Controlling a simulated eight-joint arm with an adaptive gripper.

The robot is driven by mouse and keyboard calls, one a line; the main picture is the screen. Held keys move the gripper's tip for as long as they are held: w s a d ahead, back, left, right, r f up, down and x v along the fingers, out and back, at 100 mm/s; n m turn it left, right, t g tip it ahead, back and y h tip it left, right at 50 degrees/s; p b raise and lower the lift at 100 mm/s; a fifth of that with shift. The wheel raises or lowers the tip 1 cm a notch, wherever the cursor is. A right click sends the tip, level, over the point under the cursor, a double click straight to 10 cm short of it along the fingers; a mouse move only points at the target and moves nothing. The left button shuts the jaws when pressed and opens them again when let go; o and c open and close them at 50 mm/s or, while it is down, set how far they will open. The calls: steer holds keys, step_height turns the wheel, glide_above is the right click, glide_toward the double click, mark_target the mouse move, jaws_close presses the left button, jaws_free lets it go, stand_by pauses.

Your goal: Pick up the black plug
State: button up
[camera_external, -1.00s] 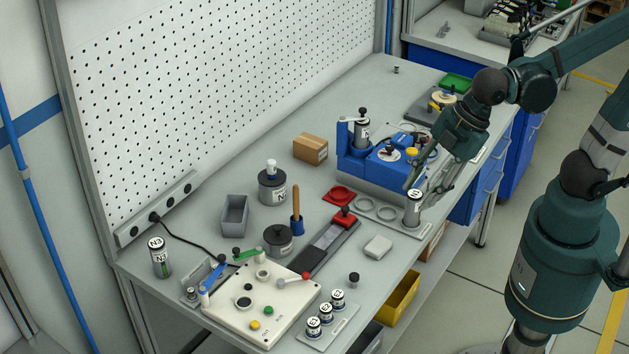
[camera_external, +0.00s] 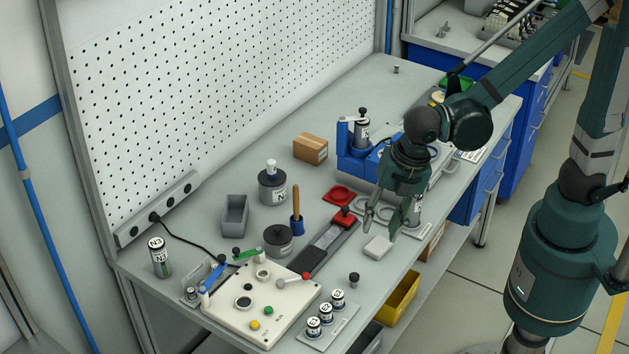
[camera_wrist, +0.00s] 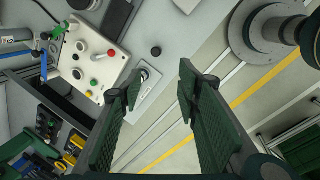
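The black plug (camera_external: 354,279) is a small dark knob standing on the grey table near its front edge, right of the white control panel. It also shows in the wrist view (camera_wrist: 156,51), beyond the fingertips and roughly between their lines. My gripper (camera_external: 380,229) is above the table, up and to the right of the plug in the external view, with its fingers pointing down. In the wrist view my gripper (camera_wrist: 160,78) has its two green fingers wide apart with nothing between them. It does not touch the plug.
A small white block (camera_external: 378,247) lies just below my gripper. A plate with several labelled cylinders (camera_external: 338,298) stands near the plug. The control panel (camera_external: 290,306) with levers and buttons is to the left.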

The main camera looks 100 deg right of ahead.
mark_target(355, 275)
steer(key=w+f+n, duration=0.1)
steer(key=f+n, duration=0.1)
steer(key=f, duration=0.2)
steer(key=w+f+n+g, duration=0.1)
steer(key=w+f+n, duration=0.1)
steer(key=f, duration=0.1)
steer(key=w+d+f+n+b, duration=0.1)
steer(key=f+n, duration=0.1)
steer(key=f, duration=0.2)
steer(key=shift+w+f+n+g, duration=0.35)
steer(key=shift+w+n+g, duration=0.05)
steer(key=shift+f, duration=0.15)
steer(key=shift+w+d+f, duration=0.1)
steer(key=shift+d+f, duration=0.05)
steer(key=shift+f, duration=1)
steer(key=shift+w+d+f+b, duration=0.1)
steer(key=shift+f+b, duration=0.1)
steer(key=shift+f, duration=1.1)
steer(key=shift+w+d+f+b, duration=0.1)
steer(key=shift+f+b, duration=0.1)
steer(key=shift+f, duration=1.1)
steer(key=c, duration=0.9)
